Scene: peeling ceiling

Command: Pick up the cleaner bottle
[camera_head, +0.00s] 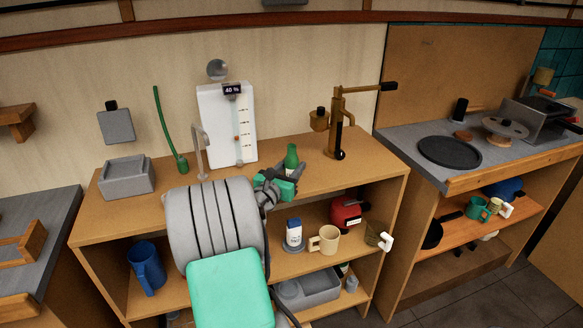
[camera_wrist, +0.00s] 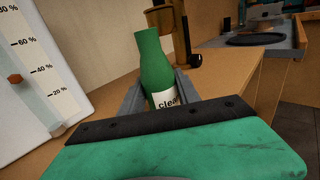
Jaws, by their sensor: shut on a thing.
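The cleaner bottle (camera_wrist: 155,62) is green with a white label reading "clea" in the wrist view. It stands between the two grey fingers of my gripper (camera_wrist: 156,92), which is shut on it. The lower part of the bottle is hidden behind the green and black gripper body. In the head view the green bottle top (camera_head: 291,157) shows just beyond my gripper (camera_head: 286,174), over the wooden counter (camera_head: 240,181). I cannot tell whether the bottle's base touches the counter.
A white panel with a percent scale (camera_head: 229,125) stands behind, left of the bottle. A brass tap-like device (camera_head: 338,125) stands to the right. A grey box (camera_head: 127,177) and green-stemmed item (camera_head: 181,163) are at left. Mugs and a blue-white container (camera_head: 293,234) sit on the shelf below.

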